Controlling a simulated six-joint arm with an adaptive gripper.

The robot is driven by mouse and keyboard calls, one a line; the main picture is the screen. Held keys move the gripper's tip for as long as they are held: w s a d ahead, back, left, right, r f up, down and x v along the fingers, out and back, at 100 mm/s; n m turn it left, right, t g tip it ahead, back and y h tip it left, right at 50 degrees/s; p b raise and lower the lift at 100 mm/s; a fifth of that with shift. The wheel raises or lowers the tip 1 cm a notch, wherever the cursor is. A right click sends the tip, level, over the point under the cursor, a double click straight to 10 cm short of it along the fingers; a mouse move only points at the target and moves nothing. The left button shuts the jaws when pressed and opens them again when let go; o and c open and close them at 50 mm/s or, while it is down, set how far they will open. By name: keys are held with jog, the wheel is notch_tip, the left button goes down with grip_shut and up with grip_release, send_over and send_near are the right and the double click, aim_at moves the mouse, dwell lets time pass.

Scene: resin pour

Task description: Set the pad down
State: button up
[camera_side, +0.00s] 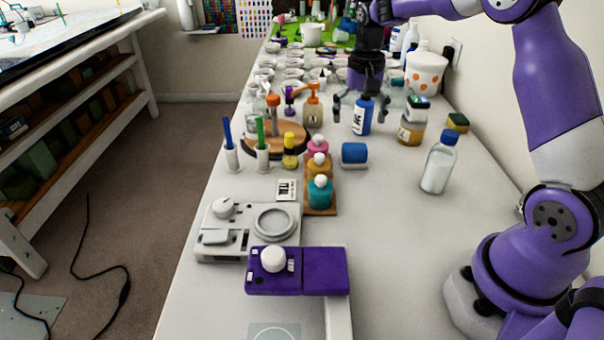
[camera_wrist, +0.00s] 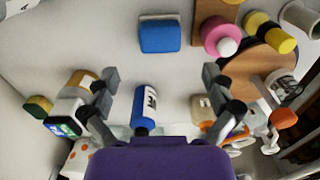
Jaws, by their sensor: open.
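The blue pad (camera_side: 354,153) lies on the white table in front of my gripper, apart from it. In the wrist view the pad (camera_wrist: 160,36) is a rounded blue block with a pale edge, beyond the fingertips. My gripper (camera_side: 360,108) is open, its fingers spread wide and pointing down. Nothing is held between them. A blue bottle with a white label (camera_side: 362,117) shows between the fingers in both views; in the wrist view the bottle (camera_wrist: 145,108) is clear of both fingers.
A yellow-green sponge (camera_side: 457,122) and an amber jar (camera_side: 410,132) stand to the right. Pigment bottles on a wooden tray (camera_side: 320,210) and a round wooden board (camera_side: 262,146) are left of the pad. A clear blue-capped bottle (camera_side: 438,165) stands right. The table between is free.

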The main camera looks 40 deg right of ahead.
aim_at(355, 149)
jog(key=s+a+r+n+t, duration=0.35)
jog(key=s+a+r, duration=0.3)
jog(key=r, duration=0.35)
jog(key=s+a+f+n+t, duration=0.2)
jog(key=s+a+n, duration=0.3)
jog(key=s, duration=0.4)
jog(key=shift+s+a+f, duration=0.15)
jog(key=shift+s+a, duration=0.15)
jog(key=shift+a, duration=0.15)
jog(key=shift+n, duration=0.25)
